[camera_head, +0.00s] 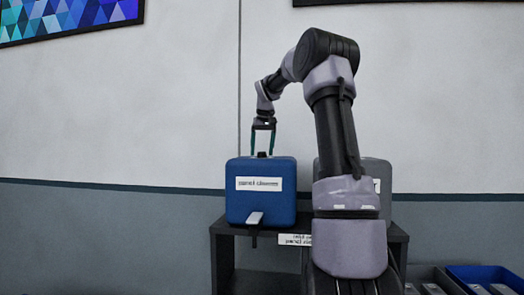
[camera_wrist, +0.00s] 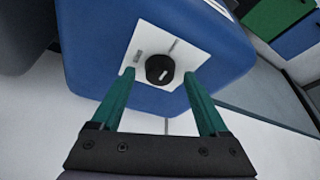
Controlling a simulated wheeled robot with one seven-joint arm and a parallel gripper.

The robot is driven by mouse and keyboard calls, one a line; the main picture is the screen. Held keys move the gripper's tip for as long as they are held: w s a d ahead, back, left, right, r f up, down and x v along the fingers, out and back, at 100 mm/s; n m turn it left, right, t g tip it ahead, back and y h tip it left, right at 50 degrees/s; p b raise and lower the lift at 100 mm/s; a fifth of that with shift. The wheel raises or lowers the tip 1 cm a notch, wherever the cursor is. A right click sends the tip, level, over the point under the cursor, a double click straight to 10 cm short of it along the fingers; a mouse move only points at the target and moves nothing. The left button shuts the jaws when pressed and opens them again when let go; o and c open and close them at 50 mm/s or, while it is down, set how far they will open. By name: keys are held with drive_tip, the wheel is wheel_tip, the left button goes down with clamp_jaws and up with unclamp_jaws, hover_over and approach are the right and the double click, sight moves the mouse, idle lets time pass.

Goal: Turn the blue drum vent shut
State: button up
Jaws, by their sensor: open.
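The blue drum (camera_head: 261,205) stands on a dark shelf, with a white label on its front and a grey tap low on its front. In the wrist view the blue drum's top (camera_wrist: 85,70) shows a white plate with a round black vent knob (camera_wrist: 160,69) that bears a light pointer line. My gripper (camera_head: 262,152) is above the drum's top, pointing down. In the wrist view my gripper (camera_wrist: 162,80) is open, its two green fingers on either side of the knob with gaps. I cannot tell whether the fingertips reach down to the knob's height.
A grey drum (camera_head: 377,172) stands to the right on the same shelf (camera_head: 224,250), partly hidden by my arm. A blue bin (camera_head: 484,272) with grey items is at the lower right. A wall is behind, with a coloured picture at upper left.

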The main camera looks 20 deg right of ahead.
drive_tip(key=shift+f, duration=0.1)
clamp_jaws()
drive_tip(key=shift+d+n, duration=0.1)
drive_tip(key=shift+n, duration=0.4)
drive_tip(key=n+y, duration=0.1)
drive_tip(key=n, duration=0.2)
drive_tip(key=shift+d+n+y, duration=0.1)
drive_tip(key=shift+n+y, duration=0.3)
drive_tip(key=n+y, duration=0.1)
drive_tip(key=n, duration=0.3)
drive_tip(key=shift+w+d+n+g+y, duration=0.1)
drive_tip(key=shift+n+g+y, duration=0.2)
drive_tip(key=shift+y, duration=0.1)
drive_tip(key=n+g+y, duration=0.1)
drive_tip(key=n, duration=0.3)
drive_tip(key=shift+w, duration=0.1)
drive_tip(key=shift+w+d+n+g+y, duration=0.15)
drive_tip(key=shift+n+g, duration=0.3)
drive_tip(key=shift+n, duration=0.65)
drive_tip(key=shift+s+a+n+g+y, duration=0.15)
drive_tip(key=shift+n+g, duration=0.3)
drive_tip(key=shift+n, duration=0.65)
drive_tip(key=shift+w+d, duration=0.1)
